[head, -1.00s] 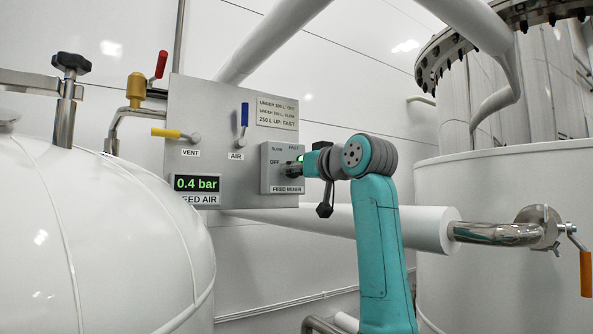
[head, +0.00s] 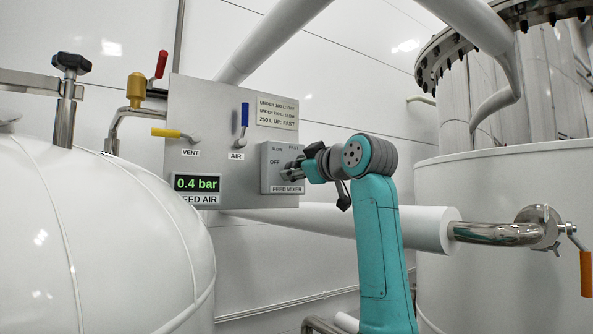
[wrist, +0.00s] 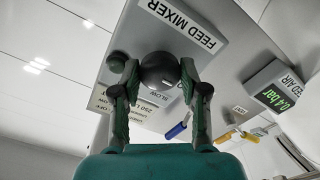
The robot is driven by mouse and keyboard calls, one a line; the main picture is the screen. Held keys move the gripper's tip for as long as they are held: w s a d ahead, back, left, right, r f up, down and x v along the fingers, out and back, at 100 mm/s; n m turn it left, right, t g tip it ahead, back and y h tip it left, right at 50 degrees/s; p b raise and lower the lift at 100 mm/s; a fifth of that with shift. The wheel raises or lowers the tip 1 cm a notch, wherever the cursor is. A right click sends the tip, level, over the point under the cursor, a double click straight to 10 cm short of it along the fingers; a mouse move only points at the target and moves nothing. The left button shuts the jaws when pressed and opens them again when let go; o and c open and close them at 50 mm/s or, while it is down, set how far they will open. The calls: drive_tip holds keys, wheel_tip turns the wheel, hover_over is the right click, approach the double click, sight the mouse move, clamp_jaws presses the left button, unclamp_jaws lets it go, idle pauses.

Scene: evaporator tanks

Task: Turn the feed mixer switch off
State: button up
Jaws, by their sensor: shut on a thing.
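The feed mixer switch box (head: 271,178) is a grey box low on the right of the control panel, with SLOW, FAST and OFF labels. My gripper (head: 292,170) reaches it from the right and hides most of the knob in the head view. In the wrist view, the round dark knob (wrist: 159,74) sits between the two fingers of my gripper (wrist: 162,80), which are shut on its sides. A dark green round lamp (wrist: 123,66) is beside the knob and looks unlit. I cannot clearly tell which label the knob points to.
The panel (head: 215,110) also carries a yellow vent lever (head: 168,133), a blue air lever (head: 244,115) and a display (head: 197,183) reading 0.4 bar. A white tank (head: 100,230) stands left. A thick white pipe (head: 330,225) runs below the box.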

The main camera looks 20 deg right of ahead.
idle(0.4)
drive_tip(key=o, duration=1.1)
drive_tip(key=v, duration=1.2)
